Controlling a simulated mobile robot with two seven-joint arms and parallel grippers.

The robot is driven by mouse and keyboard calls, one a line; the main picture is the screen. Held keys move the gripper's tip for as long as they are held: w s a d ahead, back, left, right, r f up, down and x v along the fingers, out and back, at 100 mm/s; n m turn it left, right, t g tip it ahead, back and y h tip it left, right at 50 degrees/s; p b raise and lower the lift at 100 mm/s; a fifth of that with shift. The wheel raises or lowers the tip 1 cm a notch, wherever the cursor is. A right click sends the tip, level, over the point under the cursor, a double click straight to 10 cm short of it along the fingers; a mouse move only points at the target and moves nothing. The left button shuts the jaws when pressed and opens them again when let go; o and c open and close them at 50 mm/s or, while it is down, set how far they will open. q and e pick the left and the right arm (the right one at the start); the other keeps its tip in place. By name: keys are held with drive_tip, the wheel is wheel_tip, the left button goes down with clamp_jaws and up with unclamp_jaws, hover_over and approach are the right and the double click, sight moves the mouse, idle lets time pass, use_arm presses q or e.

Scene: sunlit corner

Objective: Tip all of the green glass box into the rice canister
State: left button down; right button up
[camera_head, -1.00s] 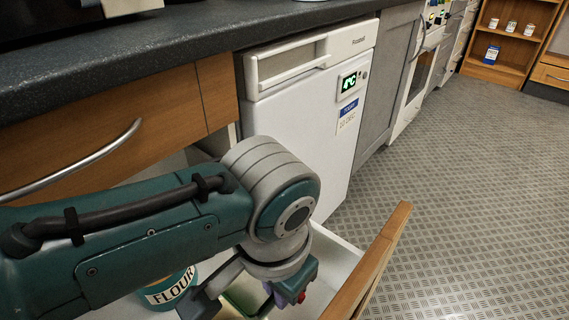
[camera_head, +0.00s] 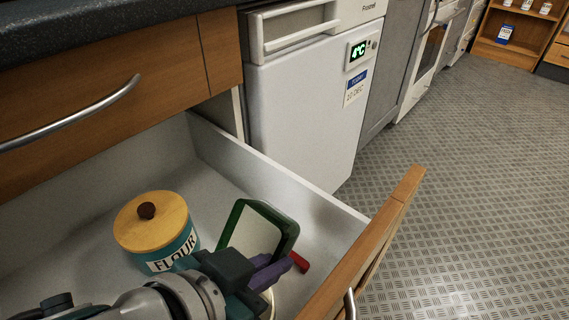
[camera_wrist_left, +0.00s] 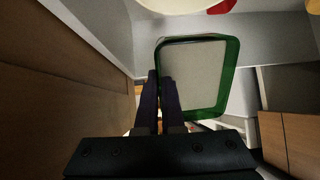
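The green glass box (camera_head: 286,236) is a rectangular box with a thick green rim and a pale inside, at the front right of the open drawer. It looks tilted in the head view, and it also shows in the wrist view (camera_wrist_left: 232,75). My left gripper (camera_head: 268,270) is at its near side. In the wrist view its purple fingers (camera_wrist_left: 160,80) lie close together on either side of one green wall, shut on it. I cannot make out the box's contents. No rice canister can be identified. My right gripper is out of view.
A teal flour canister (camera_head: 160,255) with a wooden lid stands in the drawer left of the box. The raised wooden drawer front (camera_head: 375,240) is close on the right. A white appliance (camera_head: 305,110) stands behind the drawer. The floor at right is clear.

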use_arm(q)
drive_tip(key=shift+s+a+f+t+h+b, duration=0.2)
drive_tip(key=shift+t+b, duration=0.25)
drive_tip(key=shift+b, duration=0.35)
drive_tip(key=shift+s+t+h+b, duration=0.1)
drive_tip(key=shift+t+h+b, duration=0.3)
drive_tip(key=shift+b, duration=0.35)
drive_tip(key=t+b, duration=0.1)
drive_tip(key=b, duration=0.2)
drive_tip(key=t+h+b, duration=0.1)
drive_tip(key=b, duration=0.3)
drive_tip(key=shift+s+a+t+h, duration=0.3)
drive_tip(key=shift+s+a+t, duration=0.05)
drive_tip(key=shift+s, duration=0.05)
drive_tip(key=shift+s+a+r+b, duration=0.1)
drive_tip(key=shift+r+b, duration=0.1)
drive_tip(key=shift+b, duration=0.55)
drive_tip(key=shift+h, duration=0.3)
